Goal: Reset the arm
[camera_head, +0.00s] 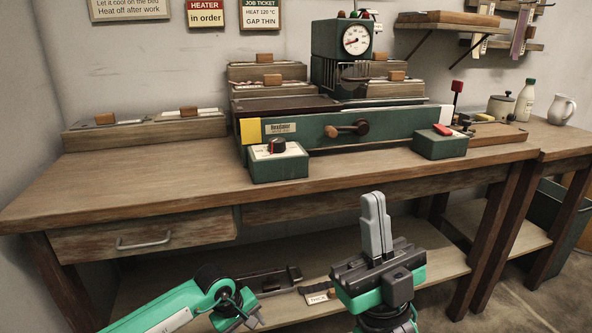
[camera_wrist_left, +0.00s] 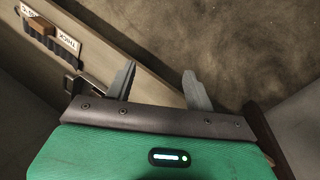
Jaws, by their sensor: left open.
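My right gripper (camera_head: 376,212) stands in front of the workbench, its grey fingers pointing up and held together with nothing visible between them. My left arm comes in low at the left of the head view, in front of the lower shelf; its fingertips cannot be made out there. In the left wrist view my left gripper (camera_wrist_left: 160,82) is open, with its two grey fingers apart and nothing between them. Beyond the fingers is a dull grey-brown floor, with a pale board edge to the left.
The wooden workbench (camera_head: 150,182) carries a green machine (camera_head: 390,126) with a dial gauge (camera_head: 356,40) and two small green boxes near the front edge. A drawer (camera_head: 144,238) is closed below. A brown block (camera_wrist_left: 40,26) sits by a THICK label.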

